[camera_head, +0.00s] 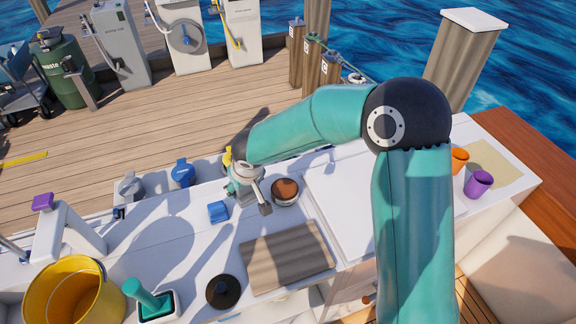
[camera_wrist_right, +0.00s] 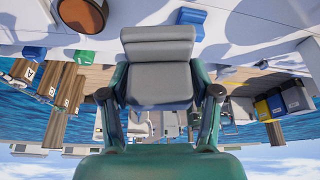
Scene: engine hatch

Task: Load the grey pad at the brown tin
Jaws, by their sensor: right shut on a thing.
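The brown tin (camera_head: 285,190) is a round tin with a brown top and pale rim on the white counter. It also shows at the top of the right wrist view (camera_wrist_right: 82,14). My right gripper (camera_wrist_right: 160,98) is shut on the grey pad (camera_wrist_right: 158,72), a grey block with a folded-looking upper edge held between its two dark fingers. In the head view my right gripper (camera_head: 248,183) is over the counter, just left of the tin and apart from it in the picture. The pad is hard to make out there. My left gripper is not in view.
A blue block (camera_head: 218,211) lies left of the tin. A ribbed grey-brown board (camera_head: 287,258) and a dark round lid (camera_head: 222,291) are in front. A yellow bucket (camera_head: 72,292) stands at lower left. Orange (camera_head: 459,161) and purple (camera_head: 478,184) cups stand at right.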

